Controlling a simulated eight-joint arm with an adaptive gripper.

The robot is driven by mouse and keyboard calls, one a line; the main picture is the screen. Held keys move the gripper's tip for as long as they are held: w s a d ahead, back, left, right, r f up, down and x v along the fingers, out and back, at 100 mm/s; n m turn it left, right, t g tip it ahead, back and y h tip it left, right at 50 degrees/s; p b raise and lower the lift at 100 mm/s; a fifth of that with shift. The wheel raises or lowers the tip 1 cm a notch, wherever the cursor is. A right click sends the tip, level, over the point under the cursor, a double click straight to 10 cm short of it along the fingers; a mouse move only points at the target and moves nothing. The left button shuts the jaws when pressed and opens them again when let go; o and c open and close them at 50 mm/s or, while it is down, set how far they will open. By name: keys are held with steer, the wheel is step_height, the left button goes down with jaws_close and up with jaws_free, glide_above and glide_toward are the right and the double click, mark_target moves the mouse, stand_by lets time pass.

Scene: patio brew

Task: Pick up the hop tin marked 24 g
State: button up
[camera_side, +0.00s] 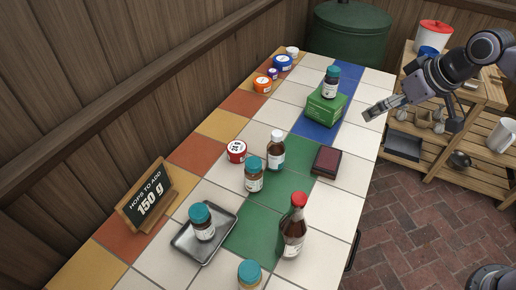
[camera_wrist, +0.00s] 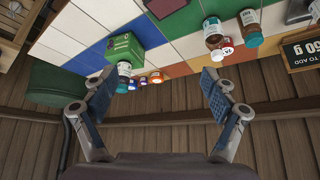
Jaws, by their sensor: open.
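Several small round tins stand on the tiled table. A red tin (camera_side: 236,151) with a white marked label is near the table's middle; it also shows in the wrist view (camera_wrist: 226,48). At the far left end are an orange tin (camera_side: 262,85), a blue tin (camera_side: 283,63), a small purple tin (camera_side: 272,74) and a white tin (camera_side: 292,52). Their marks are too small to read surely, so I cannot tell which says 24 g. My gripper (camera_side: 374,112) is open and empty above the table's right edge, apart from all tins; its spread fingers show in the wrist view (camera_wrist: 157,84).
A green box (camera_side: 326,107) with a teal-capped jar (camera_side: 331,83) on it stands near my gripper. Several bottles, a metal tray (camera_side: 185,240) and a dark red box (camera_side: 327,161) occupy the front half. A sign (camera_side: 147,196) reads "HOPS TO ADD 150 g". A wooden wall borders the left.

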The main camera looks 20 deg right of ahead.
steer(key=w+a+n, duration=0.1)
steer(key=w+a, duration=0.5)
steer(key=w, duration=0.1)
steer(key=n+g+y, duration=0.2)
steer(key=n, duration=0.2)
glide_toward(237, 147)
steer(key=x, duration=0.5)
steer(key=shift+d+f, duration=0.2)
steer(key=shift+a+x, duration=0.2)
steer(key=shift+x, duration=2.45)
steer(key=c, duration=1.2)
